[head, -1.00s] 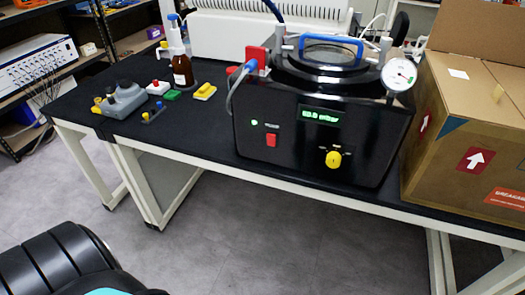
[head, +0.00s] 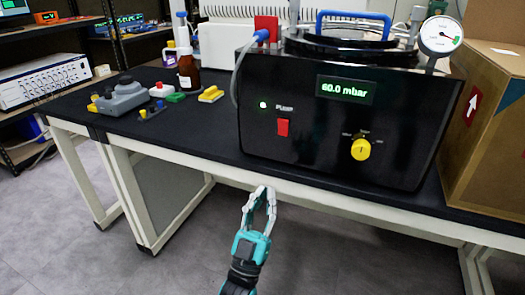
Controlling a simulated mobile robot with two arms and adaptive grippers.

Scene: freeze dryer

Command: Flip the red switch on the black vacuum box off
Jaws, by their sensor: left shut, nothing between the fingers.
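The black vacuum box (head: 320,145) stands on the black bench. Its red switch (head: 283,127) is on the front face, left of centre, under a lit green lamp (head: 263,105). The green display (head: 345,90) reads 60.0 mbar, and a yellow knob (head: 361,149) sits below it. My left gripper (head: 262,192) is in front of the bench edge, below the switch and a little to its left, apart from the box. Its fingers point up and it holds nothing. My right gripper is not in view.
A cardboard box (head: 500,130) stands close to the right of the vacuum box. A brown bottle (head: 188,70), a grey device (head: 122,97) and several small coloured blocks are on the bench to the left. The bench edge (head: 330,193) lies just behind my gripper.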

